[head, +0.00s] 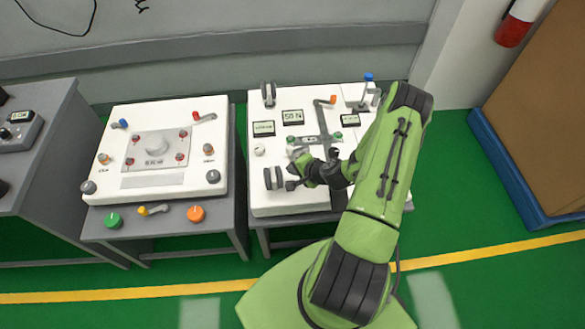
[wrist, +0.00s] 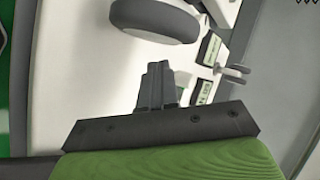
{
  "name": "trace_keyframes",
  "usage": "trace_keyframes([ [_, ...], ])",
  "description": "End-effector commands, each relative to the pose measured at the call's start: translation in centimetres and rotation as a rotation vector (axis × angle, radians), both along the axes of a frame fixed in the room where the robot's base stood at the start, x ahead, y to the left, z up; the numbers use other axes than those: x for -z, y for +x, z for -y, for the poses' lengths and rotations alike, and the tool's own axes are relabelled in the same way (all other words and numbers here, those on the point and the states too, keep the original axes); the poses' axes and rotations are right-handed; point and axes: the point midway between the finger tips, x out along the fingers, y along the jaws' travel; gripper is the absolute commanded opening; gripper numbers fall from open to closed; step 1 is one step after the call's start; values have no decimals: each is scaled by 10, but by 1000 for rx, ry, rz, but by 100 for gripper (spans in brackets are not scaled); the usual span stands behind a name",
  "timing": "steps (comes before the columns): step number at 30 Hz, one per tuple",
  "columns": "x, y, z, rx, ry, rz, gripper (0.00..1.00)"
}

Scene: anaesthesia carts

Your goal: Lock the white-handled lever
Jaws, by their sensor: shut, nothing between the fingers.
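I cannot clearly pick out the white-handled lever. A small pale part (head: 298,153) shows beside my gripper on the white panel (head: 262,205) of the right-hand cart, and my arm covers much of that area. My gripper (head: 293,178) is low over the front middle of this panel, right of a pair of dark grey rollers (head: 273,178). In the wrist view, the fingers (wrist: 157,82) are together and empty in front of the white panel. A large dark grey roller (wrist: 155,18) is just beyond them; contact cannot be told.
The panel also carries a white knob (head: 259,150), an orange-handled lever (head: 326,101), a blue-handled lever (head: 368,78) and small displays (head: 293,117). A second cart (head: 155,150) with levers and knobs stands left.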

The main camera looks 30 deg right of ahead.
Motion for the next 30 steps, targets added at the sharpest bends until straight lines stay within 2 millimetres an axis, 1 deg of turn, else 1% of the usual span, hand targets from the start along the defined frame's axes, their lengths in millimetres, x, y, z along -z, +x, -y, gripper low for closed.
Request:
trace_keyframes([
  [1, -8, -5, -1, 4, 2, 1, 0],
  [5, -21, -19, -7, 5, 2, 0, 0],
  [12, -51, -49, -19, 6, 1, -1, 0],
  [15, -59, -58, -23, 4, 1, 0, 0],
  [19, -63, -63, -24, 3, -1, 0, 0],
  [30, -63, -63, -25, 1, -1, 0, 0],
])
